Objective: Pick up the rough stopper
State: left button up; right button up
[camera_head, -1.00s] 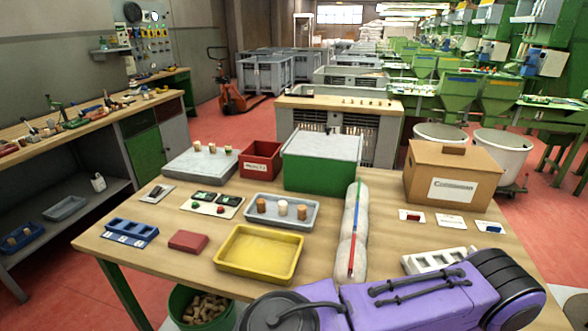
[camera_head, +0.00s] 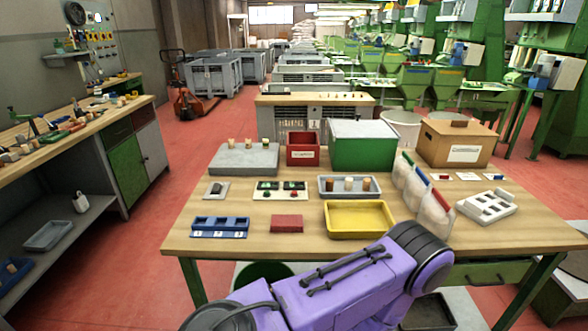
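Three cork stoppers stand in a grey tray (camera_head: 347,196) on the wooden table: a brown one (camera_head: 328,184), a pale one (camera_head: 349,184) and a reddish-brown one (camera_head: 366,184). Three more stoppers (camera_head: 248,144) stand on a grey slab (camera_head: 232,160) at the back left of the table. They are too small to tell which one is rough. Neither of my grippers is in view. Only a purple link of my arm shows at the bottom, in front of the table's near edge.
A yellow tray (camera_head: 358,219), a red block (camera_head: 287,223) and a blue rack (camera_head: 219,226) lie near the front edge. A red bin (camera_head: 303,150), a green box (camera_head: 361,152) and a cardboard box (camera_head: 455,140) stand behind. Clear bags (camera_head: 421,186) stand right of the yellow tray.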

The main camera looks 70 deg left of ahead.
aim_at(330, 181)
jog(key=k, duration=0.2)
jog(key=u, duration=1)
